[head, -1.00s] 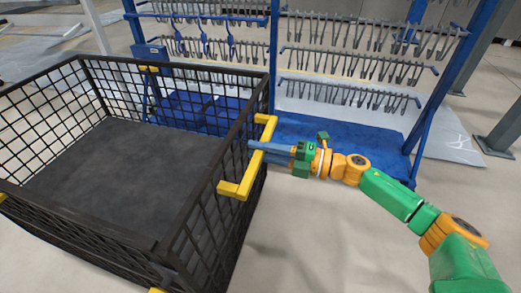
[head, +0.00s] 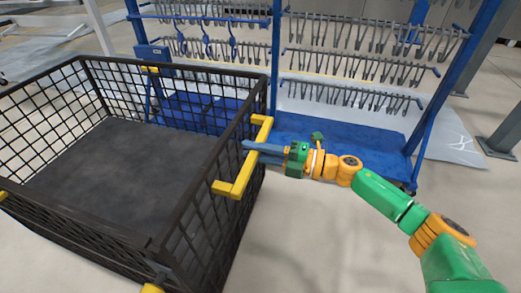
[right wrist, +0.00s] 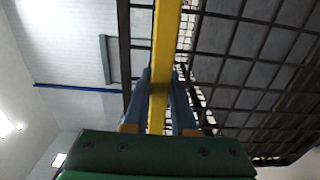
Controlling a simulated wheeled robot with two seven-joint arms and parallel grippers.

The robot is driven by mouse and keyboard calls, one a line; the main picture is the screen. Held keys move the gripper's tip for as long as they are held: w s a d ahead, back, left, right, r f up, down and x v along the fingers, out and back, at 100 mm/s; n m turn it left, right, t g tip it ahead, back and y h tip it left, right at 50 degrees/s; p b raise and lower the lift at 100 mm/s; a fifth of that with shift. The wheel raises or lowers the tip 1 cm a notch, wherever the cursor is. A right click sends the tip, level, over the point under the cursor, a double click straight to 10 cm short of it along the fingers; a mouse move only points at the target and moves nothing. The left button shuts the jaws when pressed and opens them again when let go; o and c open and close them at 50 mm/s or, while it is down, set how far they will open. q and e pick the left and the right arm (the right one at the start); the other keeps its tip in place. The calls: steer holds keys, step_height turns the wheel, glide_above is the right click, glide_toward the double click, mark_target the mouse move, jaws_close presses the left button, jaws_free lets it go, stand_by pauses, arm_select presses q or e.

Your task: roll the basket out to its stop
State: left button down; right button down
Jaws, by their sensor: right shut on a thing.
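The basket (head: 100,175) is a black wire-mesh box with a dark grey floor, at the left of the head view, and it looks empty. A yellow handle (head: 246,170) is fixed on its right side. My right gripper (head: 250,146) reaches in from the right and is shut on the yellow handle. In the right wrist view the handle bar (right wrist: 165,60) runs between the two blue fingers (right wrist: 160,100), with the basket mesh (right wrist: 260,70) beyond at the right. My left gripper does not show. The basket's stop cannot be made out.
A blue rack (head: 440,90) with rows of metal hooks (head: 350,95) stands behind the basket, on a blue base (head: 335,135). A grey post (head: 505,130) stands at the far right. The pale floor (head: 310,240) in front of my right arm is clear.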

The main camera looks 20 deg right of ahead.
steer(key=c, duration=0.7)
jaws_free()
steer(key=shift+w+a, duration=0.1)
steer(key=shift+a, duration=0.1)
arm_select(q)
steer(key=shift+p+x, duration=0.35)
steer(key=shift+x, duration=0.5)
arm_select(e)
steer(key=v, duration=0.7)
steer(key=shift+d, duration=0.1)
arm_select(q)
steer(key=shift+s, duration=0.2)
